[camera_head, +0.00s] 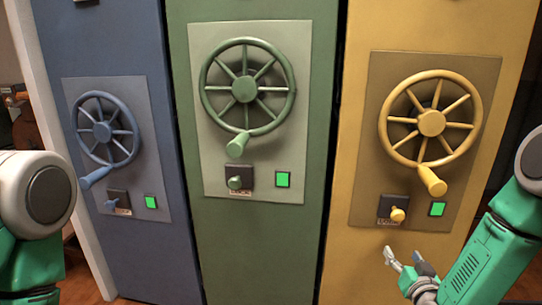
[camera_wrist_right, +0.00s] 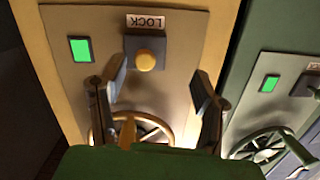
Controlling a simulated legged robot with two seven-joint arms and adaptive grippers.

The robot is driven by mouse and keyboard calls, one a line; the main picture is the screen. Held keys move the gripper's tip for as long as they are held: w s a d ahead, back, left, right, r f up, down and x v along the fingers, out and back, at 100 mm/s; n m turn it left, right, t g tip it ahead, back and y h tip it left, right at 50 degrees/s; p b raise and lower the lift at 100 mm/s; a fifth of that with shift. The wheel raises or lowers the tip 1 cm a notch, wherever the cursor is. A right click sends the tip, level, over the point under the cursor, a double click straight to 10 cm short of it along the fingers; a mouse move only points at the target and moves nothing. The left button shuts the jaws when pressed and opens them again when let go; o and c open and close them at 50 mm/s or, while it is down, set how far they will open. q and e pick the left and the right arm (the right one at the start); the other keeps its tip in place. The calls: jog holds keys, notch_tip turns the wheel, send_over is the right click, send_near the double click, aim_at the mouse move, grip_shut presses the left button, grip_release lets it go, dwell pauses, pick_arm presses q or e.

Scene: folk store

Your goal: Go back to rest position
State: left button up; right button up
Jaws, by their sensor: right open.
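My right gripper (camera_head: 406,258) is open and empty in the head view, low in front of the yellow cabinet (camera_head: 350,270). It is below the small yellow knob (camera_head: 398,214) and apart from it. In the right wrist view, its two spread fingers (camera_wrist_right: 160,85) frame the yellow panel (camera_wrist_right: 70,15), which shows upside down, with the yellow knob (camera_wrist_right: 146,62) beyond the fingertips. My left arm shows at the left edge of the head view, but its gripper is out of view.
The yellow handwheel (camera_head: 431,123), green handwheel (camera_head: 245,89) and blue handwheel (camera_head: 102,131) have handles jutting out. Green lights glow on all three panels, including the yellow one's light (camera_head: 437,209). The cabinets stand side by side in front of me.

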jog(key=s+a+f+n+g+y+p, duration=0.2)
jog(key=s+a+f+g+y, duration=0.15)
jog(key=s+a+f, duration=0.35)
jog(key=s+a+f+n+g+p, duration=0.1)
jog(key=s+g, duration=0.5)
jog(key=s, duration=0.9)
jog(key=s+a+f+n+g+p, duration=0.1)
jog(key=s+g, duration=0.5)
jog(key=s, duration=0.9)
jog(key=shift+a+f+h+p, duration=0.35)
jog(key=shift+a+f+p, duration=0.1)
jog(key=shift+a+f, duration=0.1)
